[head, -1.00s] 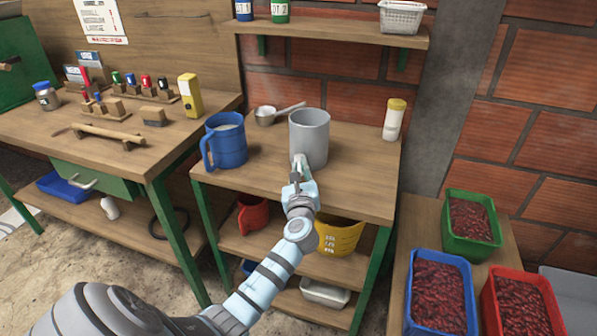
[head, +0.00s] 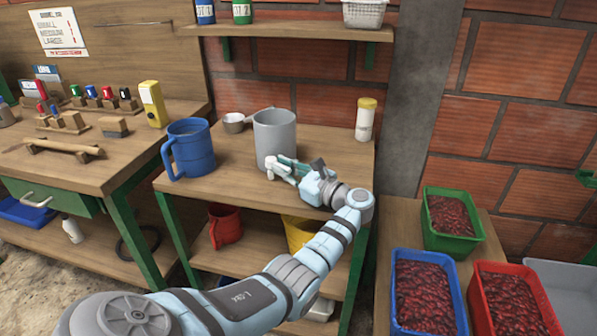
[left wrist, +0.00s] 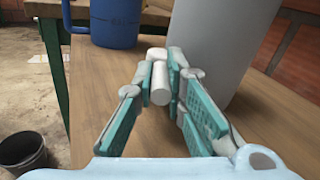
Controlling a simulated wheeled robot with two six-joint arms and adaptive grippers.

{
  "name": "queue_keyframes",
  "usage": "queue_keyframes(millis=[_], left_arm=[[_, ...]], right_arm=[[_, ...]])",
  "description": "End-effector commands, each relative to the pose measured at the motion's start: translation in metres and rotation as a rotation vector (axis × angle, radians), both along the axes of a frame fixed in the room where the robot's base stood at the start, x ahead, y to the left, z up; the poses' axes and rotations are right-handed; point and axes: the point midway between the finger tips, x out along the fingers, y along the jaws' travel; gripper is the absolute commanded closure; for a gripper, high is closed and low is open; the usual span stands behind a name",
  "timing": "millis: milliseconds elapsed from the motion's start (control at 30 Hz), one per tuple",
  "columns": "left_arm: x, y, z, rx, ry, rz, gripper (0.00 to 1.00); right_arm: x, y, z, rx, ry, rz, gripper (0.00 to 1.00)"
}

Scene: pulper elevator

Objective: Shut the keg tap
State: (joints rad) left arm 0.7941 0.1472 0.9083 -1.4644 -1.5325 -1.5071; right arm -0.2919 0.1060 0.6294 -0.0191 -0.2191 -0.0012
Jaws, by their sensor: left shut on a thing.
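The grey keg (head: 274,135) stands upright on the middle wooden table. Its white tap (head: 270,173) sticks out low on its front. My left gripper (head: 280,169) reaches in from the right at the keg's base, its fingers at the tap. In the left wrist view the keg (left wrist: 217,40) is behind the fingers and the white tap piece (left wrist: 160,82) sits between the two teal finger pads. My left gripper (left wrist: 163,80) is shut on it. The fingers hide part of the tap. My right gripper is not seen.
A blue jug (head: 191,150) stands left of the keg, a small metal pot (head: 234,123) behind it, and a yellow-capped bottle (head: 365,120) to the right. Green (head: 452,224), blue and red crates of red fruit stand at the lower right. A shelf (head: 300,32) hangs above.

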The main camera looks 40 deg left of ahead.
Motion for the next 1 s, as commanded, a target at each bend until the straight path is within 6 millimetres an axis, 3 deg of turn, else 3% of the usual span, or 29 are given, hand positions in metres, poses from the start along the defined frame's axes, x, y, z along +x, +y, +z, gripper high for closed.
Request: queue_keyframes(millis=[1000], left_arm=[[0.0008,-0.0008,-0.0016,-0.003,0.003,-0.006,1.0]], right_arm=[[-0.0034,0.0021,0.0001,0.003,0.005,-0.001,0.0]])
